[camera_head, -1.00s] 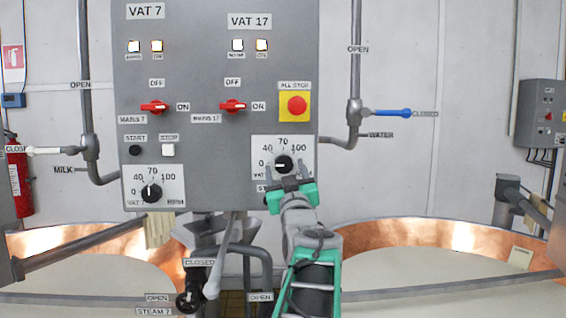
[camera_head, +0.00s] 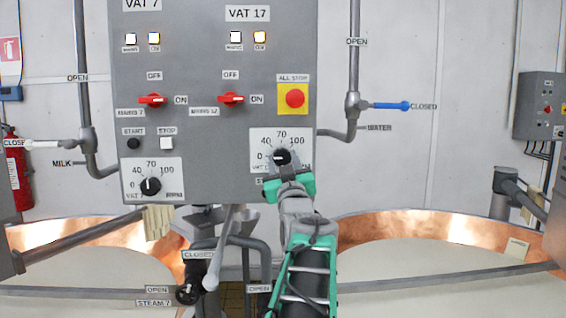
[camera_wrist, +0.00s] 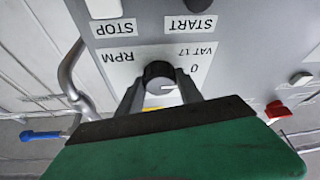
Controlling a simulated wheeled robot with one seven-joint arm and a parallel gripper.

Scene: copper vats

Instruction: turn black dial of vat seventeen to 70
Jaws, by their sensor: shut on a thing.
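The black dial of vat 17 (camera_head: 282,156) sits on a white scale plate (camera_head: 258,140) marked 0, 40, 70 and 100, low on the right of the grey panel. My gripper (camera_head: 282,165) reaches it from below and is shut on the dial. In the wrist view, turned upside down, the dial (camera_wrist: 159,74) sits between the two fingers of my gripper (camera_wrist: 160,88). Its white pointer line lies toward the 0 side of the scale. My fingers and palm hide the lower part of the plate.
The vat 7 dial (camera_head: 151,186) is at the panel's lower left. The red all-stop button (camera_head: 295,98) and red mains 17 switch (camera_head: 231,98) are above. A water pipe with a blue handle (camera_head: 390,105) is to the right. Copper vats (camera_head: 440,226) stand below.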

